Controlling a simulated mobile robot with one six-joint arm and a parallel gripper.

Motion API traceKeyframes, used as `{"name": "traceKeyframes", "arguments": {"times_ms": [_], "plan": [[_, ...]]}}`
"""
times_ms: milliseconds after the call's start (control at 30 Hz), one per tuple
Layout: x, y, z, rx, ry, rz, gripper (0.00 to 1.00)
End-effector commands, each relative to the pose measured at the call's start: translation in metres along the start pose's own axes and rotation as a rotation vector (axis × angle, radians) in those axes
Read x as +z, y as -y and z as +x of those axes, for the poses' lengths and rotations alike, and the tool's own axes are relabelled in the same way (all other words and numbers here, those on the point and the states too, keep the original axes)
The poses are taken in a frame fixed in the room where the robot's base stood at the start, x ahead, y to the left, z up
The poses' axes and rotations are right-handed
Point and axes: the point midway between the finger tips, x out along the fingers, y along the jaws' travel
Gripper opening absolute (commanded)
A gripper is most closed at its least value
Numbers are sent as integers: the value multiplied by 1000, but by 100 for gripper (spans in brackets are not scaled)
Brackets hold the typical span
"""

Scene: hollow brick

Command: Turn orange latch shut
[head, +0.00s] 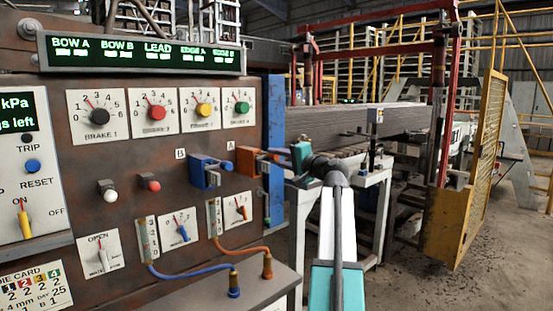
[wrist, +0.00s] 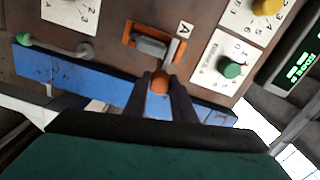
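The orange latch (head: 246,162) is mounted on the brown panel under the label A. Its orange housing also shows in the wrist view (wrist: 129,36), with a grey bar inside. A grey lever (wrist: 171,52) runs out from it to an orange knob (wrist: 160,83). My gripper (wrist: 160,80) has its two dark fingers on either side of this knob, close against it, and appears shut on it. In the head view my gripper (head: 301,150) is at the panel's right edge, and its fingertips are hard to make out.
A blue latch (head: 206,172) marked B sits just left. Dials (head: 238,107) are above, and hoses (head: 190,274) plug in below. A blue upright (head: 276,150) edges the panel. To the right are a grey beam (head: 350,121) and a yellow mesh gate (head: 470,190).

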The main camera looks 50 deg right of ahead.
Motion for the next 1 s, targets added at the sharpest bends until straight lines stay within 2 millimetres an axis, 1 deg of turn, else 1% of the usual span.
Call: {"name": "traceKeyframes", "arguments": {"times_ms": [367,567,767,1000], "plan": [[0,0,-1,0,0,1,31],[0,0,-10,-1,-1,1,31],[1,0,-34,-1,-2,1,31],[0,-1,-73,0,-3,1,31]]}}
